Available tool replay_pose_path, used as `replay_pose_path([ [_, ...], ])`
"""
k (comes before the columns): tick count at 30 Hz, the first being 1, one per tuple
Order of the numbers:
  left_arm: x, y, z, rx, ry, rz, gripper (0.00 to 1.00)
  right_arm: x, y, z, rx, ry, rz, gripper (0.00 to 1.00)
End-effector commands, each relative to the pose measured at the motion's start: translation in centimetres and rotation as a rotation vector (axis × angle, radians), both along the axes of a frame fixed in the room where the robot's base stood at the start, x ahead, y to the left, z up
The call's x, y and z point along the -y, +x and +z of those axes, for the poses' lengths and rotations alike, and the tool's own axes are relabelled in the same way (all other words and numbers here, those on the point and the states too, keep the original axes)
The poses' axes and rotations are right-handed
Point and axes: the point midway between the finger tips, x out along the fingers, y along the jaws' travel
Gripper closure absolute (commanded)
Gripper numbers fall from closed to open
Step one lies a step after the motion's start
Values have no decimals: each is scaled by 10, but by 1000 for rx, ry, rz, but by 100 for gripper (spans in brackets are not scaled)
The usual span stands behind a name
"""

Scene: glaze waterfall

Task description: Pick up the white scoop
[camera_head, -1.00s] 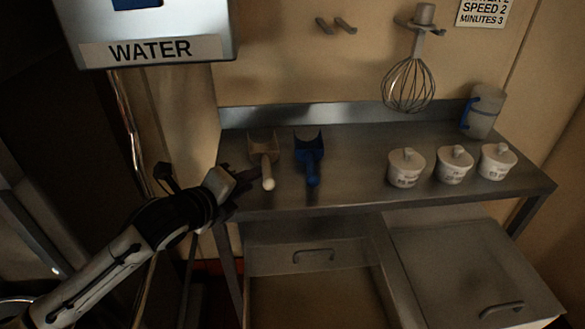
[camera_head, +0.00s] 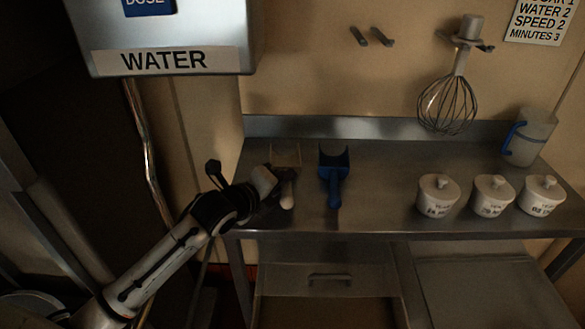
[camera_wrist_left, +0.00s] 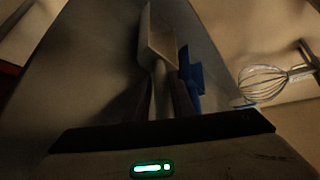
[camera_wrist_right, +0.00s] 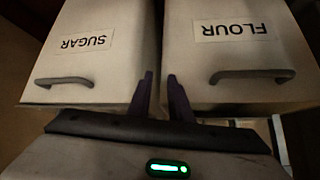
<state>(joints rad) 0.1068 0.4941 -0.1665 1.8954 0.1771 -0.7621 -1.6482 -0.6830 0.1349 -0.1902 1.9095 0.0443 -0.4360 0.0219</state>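The white scoop lies on the metal table, its pan (camera_head: 285,156) toward the wall and its pale handle (camera_head: 288,196) toward the front edge. My left gripper (camera_head: 277,187) is at the left side of its handle in the head view. In the left wrist view the scoop (camera_wrist_left: 161,48) lies ahead, with its handle between the two dark fingers (camera_wrist_left: 163,100). The fingers look apart; contact with the handle is not clear. My right gripper (camera_wrist_right: 163,90) is open and empty, in front of bins labelled sugar (camera_wrist_right: 100,45) and flour (camera_wrist_right: 235,40).
A blue scoop (camera_head: 333,174) lies close to the right of the white one. Three lidded white pots (camera_head: 437,197) stand farther right, with a jug (camera_head: 528,137) behind. A whisk (camera_head: 448,105) hangs above. A water dispenser (camera_head: 160,40) is at upper left. The table middle is clear.

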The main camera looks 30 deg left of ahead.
Motion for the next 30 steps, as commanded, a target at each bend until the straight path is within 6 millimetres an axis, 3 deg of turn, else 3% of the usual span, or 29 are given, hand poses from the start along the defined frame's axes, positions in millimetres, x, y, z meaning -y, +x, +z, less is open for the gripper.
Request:
replay_pose_path([
  [5, 0, 0, 0, 0, 0, 0, 78, 0, 0, 0, 0, 0, 0, 82],
  [9, 0, 0, 0, 0, 0, 0, 100, 0, 0, 0, 0, 0, 0, 82],
  [18, 0, 0, 4, 3, 2, -1, 100, 0, -1, -1, -2, 0, -1, 82],
  [22, 0, 1, 21, 8, 3, -2, 100, 0, -2, -3, -3, 1, 0, 82],
  [30, 0, 1, 76, 7, 5, -1, 100, 0, -2, -3, -4, 1, 0, 82],
])
